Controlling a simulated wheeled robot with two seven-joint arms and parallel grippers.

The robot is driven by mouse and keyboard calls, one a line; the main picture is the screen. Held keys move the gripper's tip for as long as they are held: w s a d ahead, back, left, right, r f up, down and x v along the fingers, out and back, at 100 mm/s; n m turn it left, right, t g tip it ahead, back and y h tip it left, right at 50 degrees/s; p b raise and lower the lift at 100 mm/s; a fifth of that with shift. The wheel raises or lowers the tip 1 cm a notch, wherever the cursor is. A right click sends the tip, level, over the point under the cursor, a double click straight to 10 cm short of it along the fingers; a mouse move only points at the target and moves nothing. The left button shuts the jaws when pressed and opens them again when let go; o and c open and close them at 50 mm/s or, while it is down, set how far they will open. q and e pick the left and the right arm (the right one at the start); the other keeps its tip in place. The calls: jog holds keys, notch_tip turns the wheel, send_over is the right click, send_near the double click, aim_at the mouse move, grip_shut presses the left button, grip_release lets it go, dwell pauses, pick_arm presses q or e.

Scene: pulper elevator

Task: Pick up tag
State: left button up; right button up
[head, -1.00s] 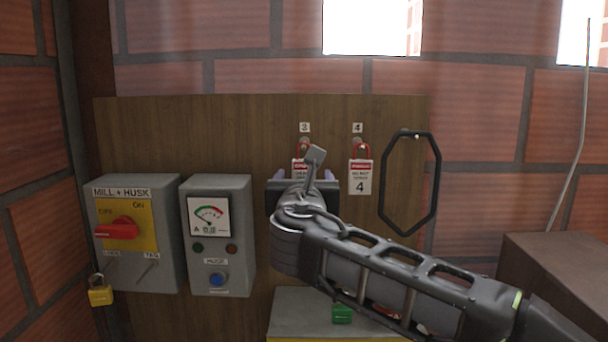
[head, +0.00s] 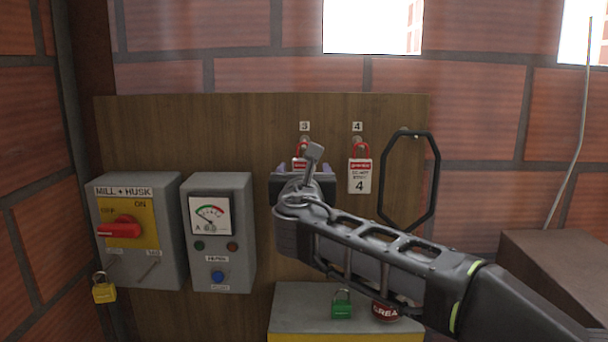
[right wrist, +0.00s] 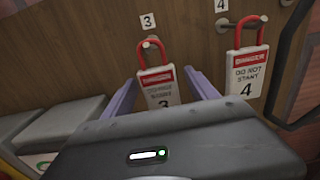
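Tag 3 (right wrist: 158,86), a white and red danger tag with a red loop, hangs on a peg on the wooden board. In the head view its top (head: 300,163) shows behind my right gripper (head: 304,172). Tag 4 (head: 359,176) hangs to its right and also shows in the right wrist view (right wrist: 246,78). In the right wrist view my right gripper (right wrist: 162,90) is open, with its purple fingers on either side of tag 3. I cannot tell whether they touch it. My left gripper is not in view.
The MILL + HUSK switch box (head: 137,232) and a meter box (head: 218,233) are at left. A yellow padlock (head: 104,290) hangs at lower left. A green padlock (head: 341,306) and a red round tag (head: 385,311) sit on a grey box (head: 300,305). A black octagonal ring (head: 436,180) hangs right.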

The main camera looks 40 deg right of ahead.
jog(key=c, duration=1.4)
jog(key=shift+r, duration=0.1)
jog(key=shift+r, duration=0.75)
jog(key=b+v, duration=0.5)
jog(key=v, duration=1.3)
jog(key=shift+f, duration=0.1)
